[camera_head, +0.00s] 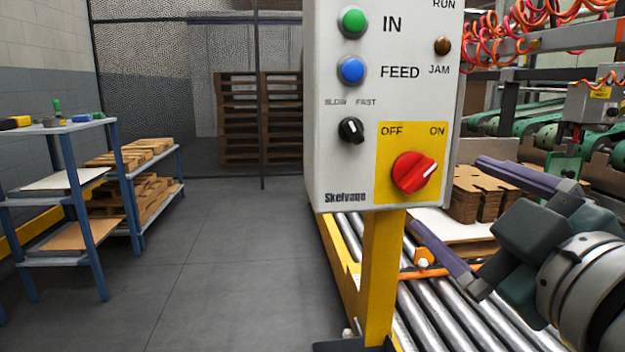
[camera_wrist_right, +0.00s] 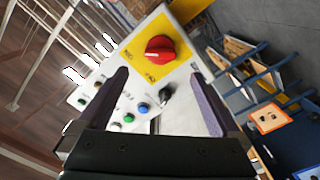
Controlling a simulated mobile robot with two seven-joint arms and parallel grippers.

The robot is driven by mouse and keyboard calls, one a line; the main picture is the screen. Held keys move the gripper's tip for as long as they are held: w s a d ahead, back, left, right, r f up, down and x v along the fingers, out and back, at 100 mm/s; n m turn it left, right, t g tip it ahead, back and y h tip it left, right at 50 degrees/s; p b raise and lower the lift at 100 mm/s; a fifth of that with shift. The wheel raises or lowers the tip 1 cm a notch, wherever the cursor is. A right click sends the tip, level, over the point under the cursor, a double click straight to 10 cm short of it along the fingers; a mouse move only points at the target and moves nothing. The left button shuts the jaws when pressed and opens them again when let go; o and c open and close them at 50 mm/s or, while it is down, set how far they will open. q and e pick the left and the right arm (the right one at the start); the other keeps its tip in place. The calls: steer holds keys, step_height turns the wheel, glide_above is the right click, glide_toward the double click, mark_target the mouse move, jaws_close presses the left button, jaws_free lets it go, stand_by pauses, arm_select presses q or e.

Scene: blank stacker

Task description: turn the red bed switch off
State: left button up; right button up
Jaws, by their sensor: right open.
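The red rotary switch (camera_head: 413,172) sits on a yellow plate (camera_head: 391,142) marked OFF at left and ON at right, low on the grey control box (camera_head: 335,170). Its white line points up and right, toward ON. My right gripper (camera_head: 448,193) comes in from the lower right, open and empty, its two purple fingers spread beside the box's right edge. In the right wrist view the red switch (camera_wrist_right: 160,48) shows beyond and between the open fingertips (camera_wrist_right: 160,74), apart from them. My left gripper is not in view.
A black SLOW/FAST knob (camera_head: 351,130), a blue FEED button (camera_head: 351,70) and a green IN button (camera_head: 353,21) are on the same box. A yellow post (camera_head: 383,270) holds it beside a roller conveyor (camera_head: 440,315). The floor at left is clear up to the blue-framed shelves (camera_head: 75,180).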

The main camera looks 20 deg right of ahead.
mark_target(419, 175)
steer(key=x, duration=0.7)
steer(key=shift+w, duration=0.35)
steer(key=shift+c, duration=0.2)
steer(key=c, duration=1.3)
